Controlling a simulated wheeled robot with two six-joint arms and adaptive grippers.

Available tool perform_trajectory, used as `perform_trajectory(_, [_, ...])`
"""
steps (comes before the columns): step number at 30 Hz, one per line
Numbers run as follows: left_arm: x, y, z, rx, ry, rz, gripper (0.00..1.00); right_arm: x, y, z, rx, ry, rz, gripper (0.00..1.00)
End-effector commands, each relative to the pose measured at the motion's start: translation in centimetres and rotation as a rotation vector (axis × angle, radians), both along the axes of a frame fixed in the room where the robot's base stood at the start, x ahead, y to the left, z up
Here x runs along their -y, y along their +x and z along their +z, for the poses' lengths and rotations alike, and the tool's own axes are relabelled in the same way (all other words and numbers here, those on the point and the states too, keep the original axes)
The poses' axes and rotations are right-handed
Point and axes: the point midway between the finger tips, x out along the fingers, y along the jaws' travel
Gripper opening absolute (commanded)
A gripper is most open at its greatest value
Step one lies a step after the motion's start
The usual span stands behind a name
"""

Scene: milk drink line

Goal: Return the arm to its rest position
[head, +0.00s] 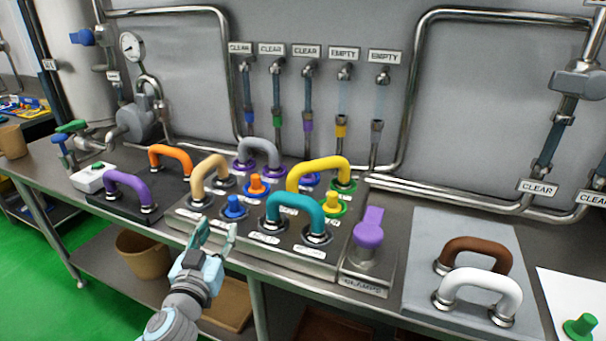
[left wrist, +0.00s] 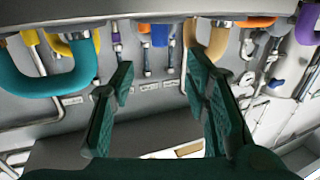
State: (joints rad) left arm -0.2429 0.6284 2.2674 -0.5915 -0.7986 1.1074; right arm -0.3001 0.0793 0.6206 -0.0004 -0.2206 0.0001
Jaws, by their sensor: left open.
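My left gripper (head: 213,236) is open and empty in the head view, just in front of the front edge of the raised panel (head: 190,218). Its two fingers (left wrist: 160,100) show apart in the left wrist view, with nothing between them. A teal U-shaped pipe (head: 296,208) stands on the panel to the right of the gripper, and a tan pipe (head: 210,172) stands behind it. Both pipes also show in the left wrist view, the teal one (left wrist: 45,82) at left and the tan one (left wrist: 216,45) at right. The gripper appears apart from both. My right gripper is not in view.
Yellow (head: 320,168), grey (head: 262,150), orange (head: 170,155) and purple (head: 128,183) pipes stand on the bench. A purple lever (head: 369,226) is right of the panel. Brown (head: 474,245) and white (head: 480,284) pipes are farther right. A brown bin (head: 145,252) sits below the bench.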

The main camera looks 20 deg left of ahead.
Motion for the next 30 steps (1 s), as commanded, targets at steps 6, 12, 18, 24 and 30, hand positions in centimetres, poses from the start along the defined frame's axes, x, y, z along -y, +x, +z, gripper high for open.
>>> perform_trajectory(6, [0.0, -1.3, -2.8, -0.097, -0.015, 0.04, 0.42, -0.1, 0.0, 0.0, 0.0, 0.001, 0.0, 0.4])
perform_trajectory(12, [2.9, -8.7, -14.1, -0.584, -0.052, 0.086, 0.42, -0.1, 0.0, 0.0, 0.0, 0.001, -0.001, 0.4])
perform_trajectory(18, [9.0, -17.4, -21.3, -1.025, -0.076, -0.08, 0.42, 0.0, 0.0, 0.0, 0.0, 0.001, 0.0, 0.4])
perform_trajectory(24, [13.8, -22.9, -25.7, -1.286, -0.095, -0.284, 0.42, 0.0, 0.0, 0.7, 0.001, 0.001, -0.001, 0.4])
perform_trajectory(30, [12.6, -22.8, -34.4, -1.333, -0.112, -0.265, 0.42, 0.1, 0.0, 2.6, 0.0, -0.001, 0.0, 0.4])
